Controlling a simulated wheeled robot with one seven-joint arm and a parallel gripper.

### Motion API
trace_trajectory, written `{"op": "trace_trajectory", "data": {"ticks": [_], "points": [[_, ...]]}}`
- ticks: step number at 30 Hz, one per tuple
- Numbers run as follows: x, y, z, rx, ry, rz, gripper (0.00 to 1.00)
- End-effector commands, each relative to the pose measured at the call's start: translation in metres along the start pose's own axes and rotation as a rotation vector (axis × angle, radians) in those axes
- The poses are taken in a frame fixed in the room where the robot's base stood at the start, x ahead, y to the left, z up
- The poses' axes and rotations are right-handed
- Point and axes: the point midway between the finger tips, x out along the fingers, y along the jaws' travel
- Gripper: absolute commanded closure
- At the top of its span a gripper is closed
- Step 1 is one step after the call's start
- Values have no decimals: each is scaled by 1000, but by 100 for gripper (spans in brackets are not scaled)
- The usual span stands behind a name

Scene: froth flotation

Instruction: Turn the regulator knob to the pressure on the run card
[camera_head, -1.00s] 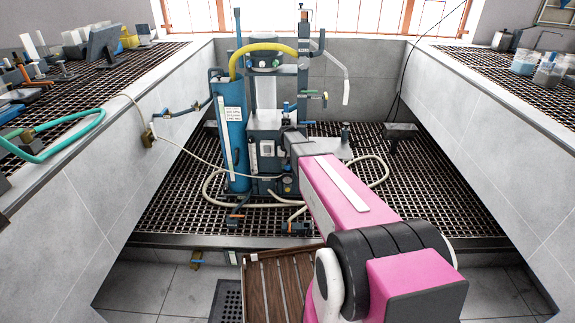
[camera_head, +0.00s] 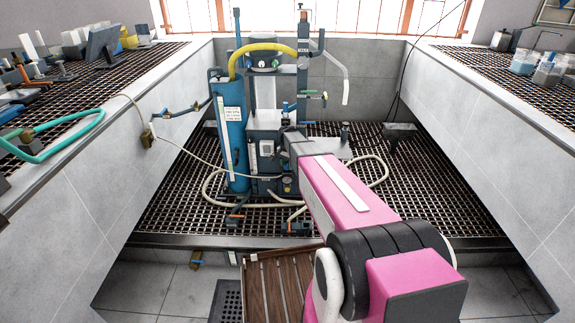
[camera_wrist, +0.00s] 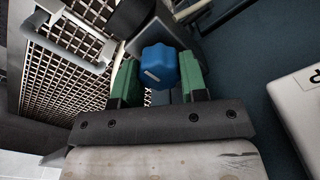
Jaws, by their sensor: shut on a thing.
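The blue, lobed regulator knob (camera_wrist: 159,66) sits between the two green fingertips of my gripper (camera_wrist: 159,80) in the wrist view. My gripper is shut on it. A pale mark shows on the knob's near side. In the head view my pink arm reaches to the blue-grey flotation rig (camera_head: 265,130), and its own end hides the knob and fingertips. A white card with print (camera_head: 232,114) is on the blue cylinder (camera_head: 233,160); its text is too small to read. A small round dial (camera_head: 288,186) shows low on the rig; I cannot read it.
Pale hoses (camera_head: 380,168) loop over the grated floor around the rig. A yellow hose (camera_head: 262,47) arches over its top. Benches with grated tops stand left (camera_head: 75,85) and right (camera_head: 500,75). A slatted wooden piece (camera_head: 280,280) lies in front.

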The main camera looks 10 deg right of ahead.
Motion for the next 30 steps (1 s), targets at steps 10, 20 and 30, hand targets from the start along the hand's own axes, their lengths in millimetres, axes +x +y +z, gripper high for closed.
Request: {"op": "trace_trajectory", "data": {"ticks": [10, 20, 30], "points": [[-1, 0, -1, 12, 2, -1, 84], [-1, 0, 0, 11, 2, -1, 35], [-14, 0, 0, 11, 2, -2, 35]]}}
